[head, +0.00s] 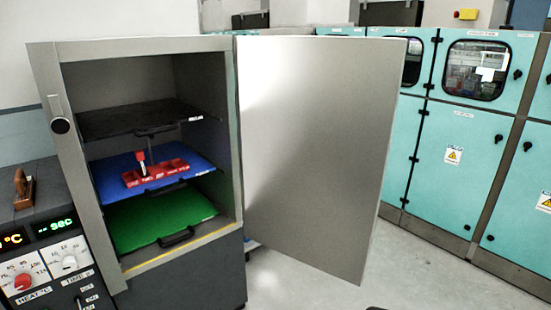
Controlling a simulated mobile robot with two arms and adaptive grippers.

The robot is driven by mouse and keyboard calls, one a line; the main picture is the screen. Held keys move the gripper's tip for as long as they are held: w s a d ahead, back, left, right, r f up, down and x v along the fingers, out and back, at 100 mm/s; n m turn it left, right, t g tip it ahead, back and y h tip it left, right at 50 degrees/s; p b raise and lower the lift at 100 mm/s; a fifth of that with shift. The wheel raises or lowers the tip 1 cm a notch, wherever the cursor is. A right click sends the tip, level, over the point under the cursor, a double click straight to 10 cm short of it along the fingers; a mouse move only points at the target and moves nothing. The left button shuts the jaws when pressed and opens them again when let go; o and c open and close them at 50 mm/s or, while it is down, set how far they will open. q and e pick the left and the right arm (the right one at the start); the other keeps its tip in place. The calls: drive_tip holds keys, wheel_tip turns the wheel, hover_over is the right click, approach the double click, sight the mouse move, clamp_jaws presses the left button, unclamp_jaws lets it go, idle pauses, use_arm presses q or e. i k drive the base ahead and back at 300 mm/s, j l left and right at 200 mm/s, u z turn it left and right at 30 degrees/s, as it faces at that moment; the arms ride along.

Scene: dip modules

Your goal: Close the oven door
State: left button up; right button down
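The oven (45,115) is a grey box on a dark base, at the left of the head view. Its door (310,150) is a plain silver panel, hinged at the oven's right side and swung wide open to the right. Inside are a black shelf (110,122), a blue tray (112,180) and a green tray (150,222). Red parts (155,175) sit on the blue tray. Neither of my grippers can be made out. A small dark shape at the bottom edge is too cut off to identify.
A control panel (50,265) with dials and lit displays stands left of the oven, with a brown object (24,188) on top. Teal cabinets (455,150) line the right. Grey floor (420,275) is clear between the door and the cabinets.

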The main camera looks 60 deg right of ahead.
sight(316, 115)
drive_tip(key=l+u, duration=0.1)
drive_tip(key=l, duration=0.45)
drive_tip(key=l+u, duration=0.1)
drive_tip(key=l, duration=0.45)
drive_tip(key=k+l+u, duration=0.15)
drive_tip(key=l, duration=0.4)
drive_tip(key=k+l+u, duration=0.1)
drive_tip(key=l, duration=0.45)
drive_tip(key=k+l, duration=0.1)
drive_tip(key=l, duration=0.5)
drive_tip(key=k+l, duration=0.1)
drive_tip(key=l, duration=0.55)
drive_tip(key=k+l, duration=0.1)
drive_tip(key=l, duration=0.5)
drive_tip(key=k+l, duration=0.1)
drive_tip(key=l, duration=0.5)
drive_tip(key=k+j+u, duration=0.15)
drive_tip(key=j, duration=0.2)
drive_tip(key=k, duration=0.05)
